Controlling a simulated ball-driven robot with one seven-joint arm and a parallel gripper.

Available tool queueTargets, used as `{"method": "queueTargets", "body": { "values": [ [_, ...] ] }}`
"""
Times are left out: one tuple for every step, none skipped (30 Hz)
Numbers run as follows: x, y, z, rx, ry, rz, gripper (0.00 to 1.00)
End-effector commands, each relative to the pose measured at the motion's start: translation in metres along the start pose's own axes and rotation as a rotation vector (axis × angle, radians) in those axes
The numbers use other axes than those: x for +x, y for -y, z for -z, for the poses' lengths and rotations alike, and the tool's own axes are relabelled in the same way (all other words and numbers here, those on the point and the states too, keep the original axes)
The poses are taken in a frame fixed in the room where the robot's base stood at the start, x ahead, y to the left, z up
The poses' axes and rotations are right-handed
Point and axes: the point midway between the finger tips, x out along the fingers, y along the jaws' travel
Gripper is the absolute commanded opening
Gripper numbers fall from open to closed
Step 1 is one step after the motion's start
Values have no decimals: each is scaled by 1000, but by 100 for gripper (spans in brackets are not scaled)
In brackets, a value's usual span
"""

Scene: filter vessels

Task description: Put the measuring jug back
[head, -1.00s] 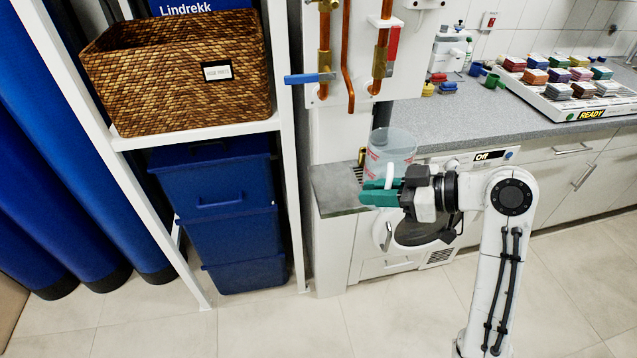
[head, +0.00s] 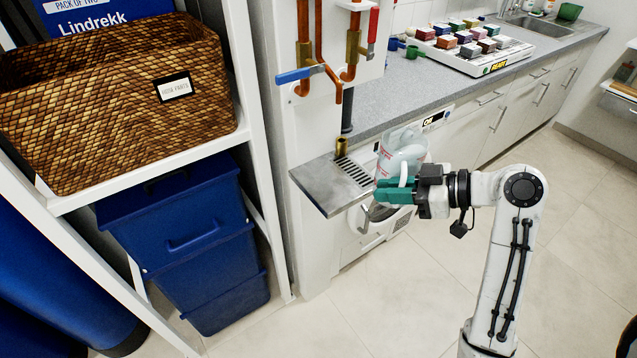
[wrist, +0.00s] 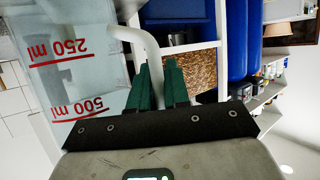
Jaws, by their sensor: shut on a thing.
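The measuring jug (head: 405,150) is clear with red markings and a white handle. My gripper (head: 385,190) has green fingers and is shut on the jug's handle, on the near side of the jug. In the wrist view the jug (wrist: 65,60) fills the left, with upside-down "250 ml" and "500 ml" marks. The white handle (wrist: 145,45) runs down to the green fingers (wrist: 160,85). In the head view the jug is held just right of a metal drip tray (head: 318,187); whether it touches the tray or counter edge I cannot tell.
Copper pipes with a blue-handled valve (head: 300,75) hang above the tray. A shelf with a wicker basket (head: 110,110) and blue bins (head: 195,235) stands left. The worktop (head: 400,90) behind holds a rack of coloured blocks (head: 470,45). Floor in front is clear.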

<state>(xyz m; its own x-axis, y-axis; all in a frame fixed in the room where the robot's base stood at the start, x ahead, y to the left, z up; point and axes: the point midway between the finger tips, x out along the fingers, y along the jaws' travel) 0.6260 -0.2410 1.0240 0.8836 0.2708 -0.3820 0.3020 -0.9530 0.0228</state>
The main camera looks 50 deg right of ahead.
Motion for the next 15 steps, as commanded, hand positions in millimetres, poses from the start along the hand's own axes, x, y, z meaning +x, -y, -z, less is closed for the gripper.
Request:
{"method": "queueTargets", "body": {
  "values": [
    [12,1,7,-3,-1,7,0],
    [19,1,10,-3,-2,7,0],
    [28,1,14,-4,-2,7,0],
    [35,1,17,-4,-2,6,0],
    [42,0,20,-3,-2,7,0],
    [51,1,24,-3,-2,7,0],
    [58,1,26,-4,-1,6,0],
    [65,0,29,-2,-2,7,0],
    [73,0,33,-2,-2,6,0],
    [80,0,36,-3,-2,6,0],
    [87,0,39,-3,-2,6,0],
    [96,0,43,-3,-2,5,0],
    [102,0,45,-3,-2,6,0],
    [108,0,47,-3,-1,5,0],
    [115,0,50,-3,-2,4,0]
  ]
}}
